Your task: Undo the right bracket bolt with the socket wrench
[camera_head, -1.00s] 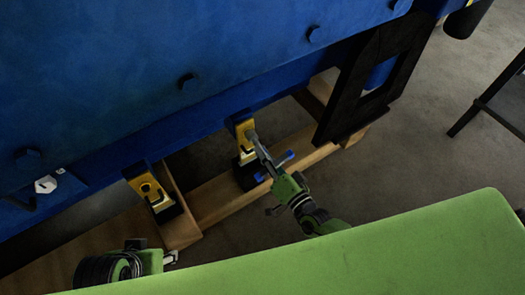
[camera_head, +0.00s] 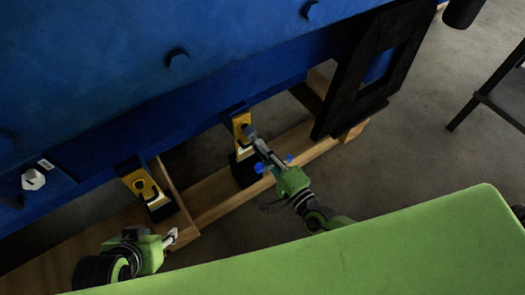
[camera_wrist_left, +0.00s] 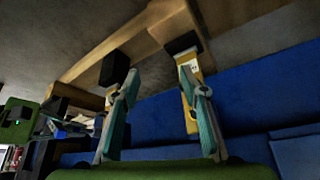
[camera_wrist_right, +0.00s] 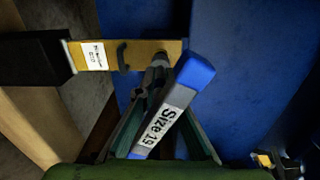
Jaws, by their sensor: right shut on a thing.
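The right yellow bracket (camera_head: 241,126) hangs from the blue engine's lower edge, and it also shows with a label in the right wrist view (camera_wrist_right: 143,55). My right gripper (camera_head: 252,136) is at this bracket, shut on the socket wrench (camera_wrist_right: 175,108), which has a blue end and a "Size 19" label. The wrench's blue parts show beside the gripper in the head view (camera_head: 260,168). The bracket bolt is hidden behind the wrench and fingers; I cannot tell whether the socket sits on it. My left gripper (camera_head: 171,237) is open and empty below the left bracket (camera_head: 138,184); its fingers are apart in the left wrist view (camera_wrist_left: 162,100).
The blue engine (camera_head: 160,95) fills the upper left. Wooden beams (camera_head: 215,195) run beneath the brackets, with black blocks between. A black frame (camera_head: 340,95) stands right of the right bracket. A green surface (camera_head: 330,255) covers the lower front.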

